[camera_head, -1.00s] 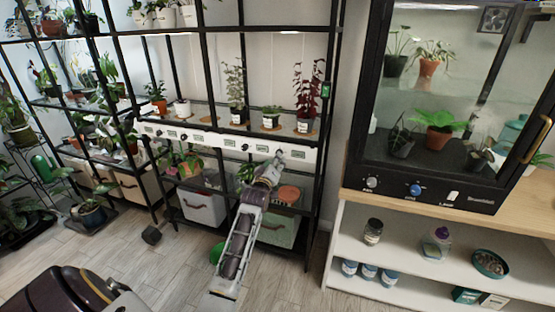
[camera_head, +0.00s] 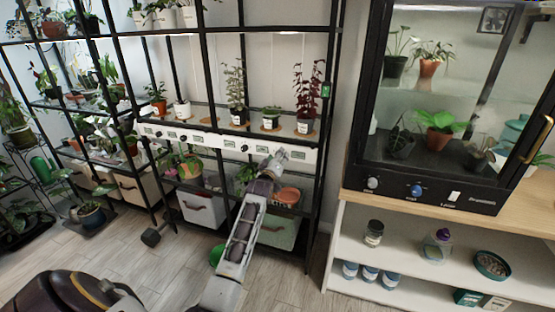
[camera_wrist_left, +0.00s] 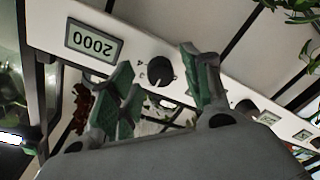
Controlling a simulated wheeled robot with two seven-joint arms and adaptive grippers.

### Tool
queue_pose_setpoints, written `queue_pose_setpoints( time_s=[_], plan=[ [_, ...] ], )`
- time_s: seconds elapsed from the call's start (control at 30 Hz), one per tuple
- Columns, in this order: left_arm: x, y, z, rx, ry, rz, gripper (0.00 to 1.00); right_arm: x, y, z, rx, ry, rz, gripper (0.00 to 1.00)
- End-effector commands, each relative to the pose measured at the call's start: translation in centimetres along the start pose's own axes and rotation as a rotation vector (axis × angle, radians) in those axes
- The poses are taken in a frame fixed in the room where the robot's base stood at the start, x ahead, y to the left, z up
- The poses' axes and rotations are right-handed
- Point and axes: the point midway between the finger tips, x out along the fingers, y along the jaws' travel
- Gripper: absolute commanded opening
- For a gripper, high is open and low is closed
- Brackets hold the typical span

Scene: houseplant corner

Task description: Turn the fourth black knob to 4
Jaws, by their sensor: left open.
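A white control panel (camera_head: 225,143) with black knobs and small displays runs along the front of the plant shelf. My left gripper (camera_head: 277,154) is in front of the panel's right part and hides some of it. In the left wrist view, which shows the panel upside down, a black knob (camera_wrist_left: 160,71) lies between the spread fingers of the gripper (camera_wrist_left: 160,75). The fingers are open on either side of it, with no clear contact. A display (camera_wrist_left: 94,41) beside it reads 2000. Another black knob (camera_wrist_left: 247,108) is farther right. My right gripper is out of view.
Potted plants, one with red leaves (camera_head: 307,92), stand on the shelf just above the panel. Below are bins (camera_head: 203,208) and an orange pot (camera_head: 288,196). A black glass-fronted cabinet (camera_head: 440,100) stands at the right. Black shelf posts frame the area.

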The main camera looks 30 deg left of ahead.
Motion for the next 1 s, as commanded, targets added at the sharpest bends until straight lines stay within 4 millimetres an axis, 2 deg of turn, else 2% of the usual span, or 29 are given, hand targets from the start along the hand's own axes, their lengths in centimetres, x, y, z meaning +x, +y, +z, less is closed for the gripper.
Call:
queue_pose_setpoints(
  time_s=[0.07,0.37,0.73,1.0],
  plan=[
    [-0.01,-0.01,0.01,0.000,0.000,0.000,0.42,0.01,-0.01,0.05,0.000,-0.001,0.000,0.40],
    [-0.02,-0.03,0.02,0.000,0.000,0.000,0.03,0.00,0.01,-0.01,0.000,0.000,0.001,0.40],
    [-0.03,-0.04,0.03,0.019,0.000,0.000,0.03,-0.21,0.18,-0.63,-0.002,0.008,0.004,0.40],
    [-0.02,-0.06,0.03,0.079,0.002,0.002,0.03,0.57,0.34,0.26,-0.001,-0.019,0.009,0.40]
  ],
)
